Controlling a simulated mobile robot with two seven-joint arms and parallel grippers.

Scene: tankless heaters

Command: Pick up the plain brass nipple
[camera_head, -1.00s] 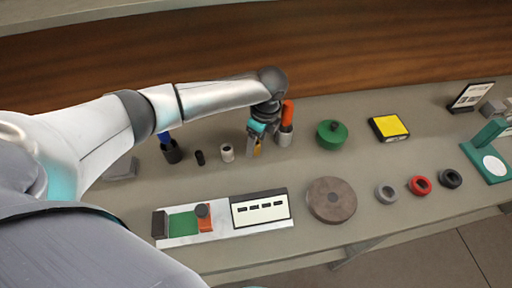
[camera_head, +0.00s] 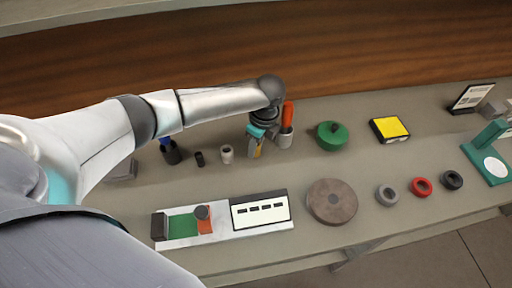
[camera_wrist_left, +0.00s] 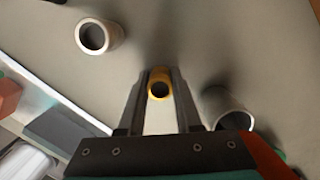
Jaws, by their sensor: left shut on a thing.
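The plain brass nipple (camera_wrist_left: 159,84) is a small yellow tube, seen end-on between the fingers in the left wrist view. In the head view a bit of it (camera_head: 259,148) shows beside the fingers. My left gripper (camera_wrist_left: 159,90) is shut on it, with one finger on either side. In the head view the left gripper (camera_head: 256,147) points down at the bench's back row. I cannot tell whether the nipple touches the bench. My right gripper is in neither view.
A pale grey tube (camera_head: 227,154) and a small black one (camera_head: 199,158) stand to the left. A grey cup with an orange-handled item (camera_head: 287,120) stands close on the right. A green round part (camera_head: 332,136) is farther right. A panel board (camera_head: 260,210) and brown disc (camera_head: 332,201) lie in front.

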